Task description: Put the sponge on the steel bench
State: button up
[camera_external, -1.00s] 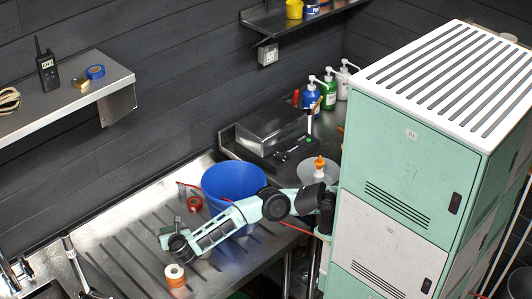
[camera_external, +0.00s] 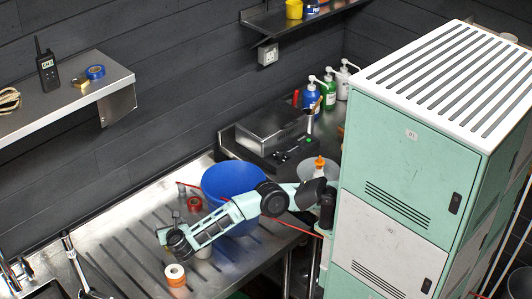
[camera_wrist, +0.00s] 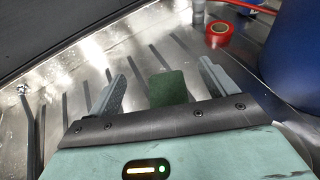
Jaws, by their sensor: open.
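A dark green block, seemingly the sponge (camera_wrist: 168,88), shows between the two grey fingers of my gripper (camera_wrist: 162,66) in the wrist view. The fingers are open, with a gap visible on each side of it. Its lower part is hidden behind the gripper's dark edge. The steel bench (camera_wrist: 145,40) with dark grooves lies beneath; whether the sponge touches it is hard to tell. In the external view my gripper (camera_external: 168,231) is over the bench (camera_external: 125,212), and the sponge cannot be made out there.
A blue bucket (camera_external: 228,182) stands right of my gripper, beneath my arm. A mint locker (camera_external: 410,150) rises at the right. Grooved bench to the left is clear.

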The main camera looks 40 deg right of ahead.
notch_tip(320, 180, down, 4)
jog(key=shift+r, duration=0.25)
notch_tip(320, 180, down, 2)
jog(key=shift+f+p, duration=0.2)
jog(key=shift+p, duration=0.1)
jog(key=shift+x, duration=1.2)
jog(key=shift+w+d+f, duration=0.1)
jog(key=shift+w+f, duration=0.15)
jog(key=shift+f, duration=0.05)
jog(key=c, duration=1.1)
jog(key=shift+c, duration=0.2)
